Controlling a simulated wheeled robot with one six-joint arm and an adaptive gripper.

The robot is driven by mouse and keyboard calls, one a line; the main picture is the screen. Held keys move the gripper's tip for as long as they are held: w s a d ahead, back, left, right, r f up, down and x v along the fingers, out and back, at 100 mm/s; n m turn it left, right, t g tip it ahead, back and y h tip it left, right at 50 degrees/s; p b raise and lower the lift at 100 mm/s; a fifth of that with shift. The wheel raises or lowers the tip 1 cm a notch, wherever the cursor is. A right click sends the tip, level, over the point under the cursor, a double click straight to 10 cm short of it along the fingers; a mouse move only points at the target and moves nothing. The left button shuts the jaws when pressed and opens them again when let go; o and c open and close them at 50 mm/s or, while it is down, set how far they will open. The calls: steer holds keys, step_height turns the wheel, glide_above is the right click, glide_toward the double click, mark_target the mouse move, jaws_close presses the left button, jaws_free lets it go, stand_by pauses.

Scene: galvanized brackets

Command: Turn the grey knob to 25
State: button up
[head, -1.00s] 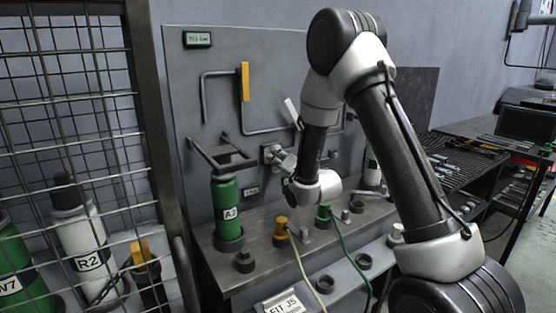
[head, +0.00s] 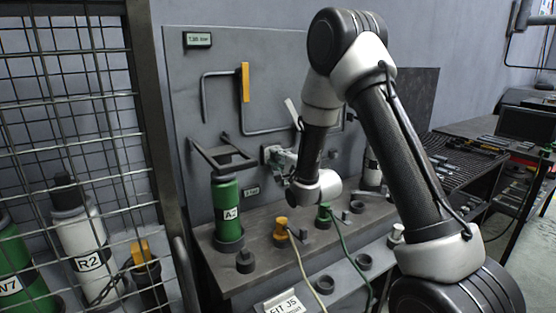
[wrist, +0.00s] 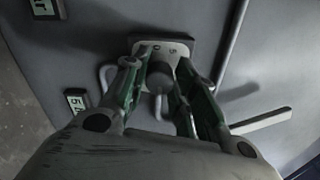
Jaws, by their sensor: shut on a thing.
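The grey knob (wrist: 160,79) sits on a pale square plate (wrist: 178,47) on the grey panel. In the wrist view my gripper (wrist: 158,72) has one finger on each side of the knob and is shut on it. The plate carries small marks, and a 0 and a 5 seem to show. The knob's pointer and the exact setting cannot be made out. In the head view the plate (head: 268,151) shows partly beside my gripper (head: 284,162), and the knob is hidden there. A small lit display (head: 198,40) on the panel ends in "bar"; its digits are blurred.
A small label (head: 251,191) is below the plate. A bent grey pipe (head: 205,100) with a yellow handle (head: 245,82) runs on the panel. A green cylinder (head: 225,200) stands on the bench at left. A wire mesh cage (head: 75,130) is further left.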

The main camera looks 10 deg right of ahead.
steer(key=shift+m, duration=1.6)
steer(key=o, duration=1)
steer(key=v, duration=0.7)
steer(key=shift+s+d, duration=0.1)
steer(key=shift+s, duration=0.15)
